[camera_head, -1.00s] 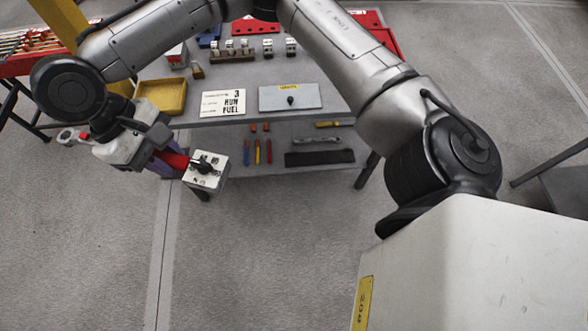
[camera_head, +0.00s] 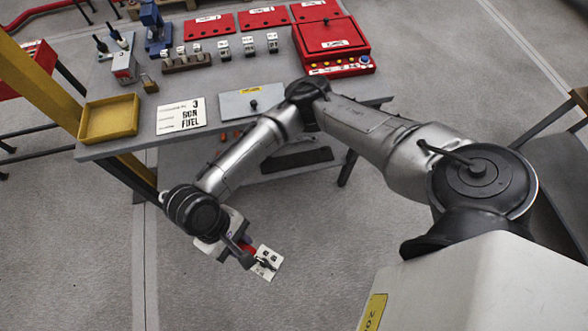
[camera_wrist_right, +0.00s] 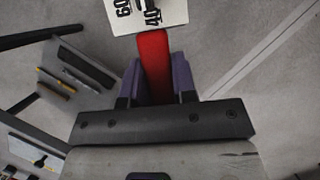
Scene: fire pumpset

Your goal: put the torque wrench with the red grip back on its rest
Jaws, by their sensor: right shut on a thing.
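My right gripper (camera_head: 242,248) hangs in front of the bench, over the floor. In the right wrist view its purple fingers (camera_wrist_right: 157,85) are shut on a red grip (camera_wrist_right: 154,62), which I take to be the torque wrench's. A white plate with black numbers, 60 and 40 among them, (camera_wrist_right: 146,12) shows at the far end of the grip, cut off by the picture's edge. The head view shows this white plate (camera_head: 268,262) too. The rest of the wrench is hidden or out of view. I cannot make out its rest. My left gripper is not in view.
The grey bench (camera_head: 345,90) carries a yellow tray (camera_head: 108,119), a white sign (camera_head: 181,115), a grey plate with a black knob (camera_head: 252,104) and a red box (camera_head: 333,45). A yellow post (camera_head: 40,80) stands at left. Floor in front is clear.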

